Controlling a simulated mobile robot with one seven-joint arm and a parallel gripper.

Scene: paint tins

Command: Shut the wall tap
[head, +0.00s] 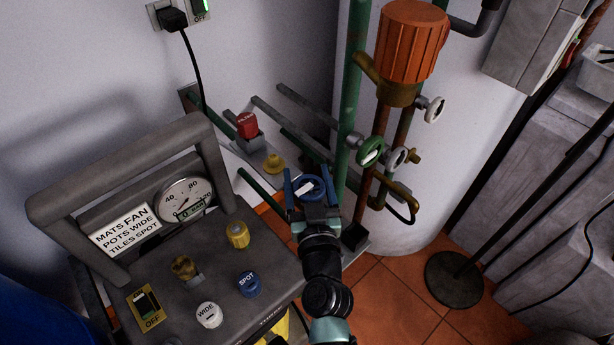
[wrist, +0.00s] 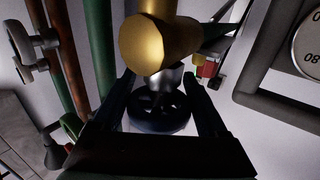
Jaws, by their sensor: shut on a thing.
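The wall tap's blue round handwheel (head: 316,194) is low by the wall in the head view, with a white patch across it. My gripper (head: 309,184) has its two fingers on either side of the wheel and is shut on it. In the wrist view the wheel looks dark blue (wrist: 160,122) between the fingers of my gripper (wrist: 160,100). How far the wheel is turned I cannot tell.
Green pipe (head: 350,110), a green handwheel (head: 370,151) and grey handwheels (head: 397,158) stand just right of my gripper. A red button (head: 247,124) is behind left. A grey control panel (head: 215,275) with knobs and a gauge (head: 186,199) fills the lower left. Tiled floor (head: 400,300) shows lower right.

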